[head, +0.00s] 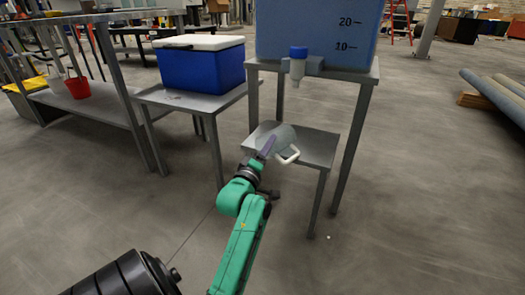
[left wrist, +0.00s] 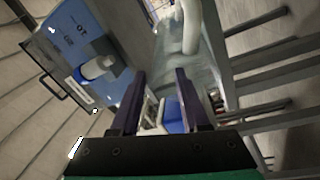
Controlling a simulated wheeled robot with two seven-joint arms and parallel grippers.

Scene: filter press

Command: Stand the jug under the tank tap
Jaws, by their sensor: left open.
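The grey-blue tank (head: 315,35) stands on a tall metal stand. Its tap (head: 298,65), with a blue cap, faces front and also shows in the left wrist view (left wrist: 98,66). The translucent jug (head: 284,136) with a white handle (head: 288,157) is on or just above the lower shelf (head: 318,148), below the tap in the picture. Its base is partly hidden, so I cannot tell whether it touches. My left gripper (head: 267,148) is open beside the jug's left side. In the left wrist view, the white handle (left wrist: 190,28) lies beyond the fingertips (left wrist: 160,75). My right gripper is not in view.
A blue cooler with a white lid (head: 200,62) stands on a metal table (head: 185,98) left of the tank stand. A workbench with a red bucket (head: 78,87) is farther left. The stand's legs (head: 352,150) flank the shelf. The floor at front right is clear.

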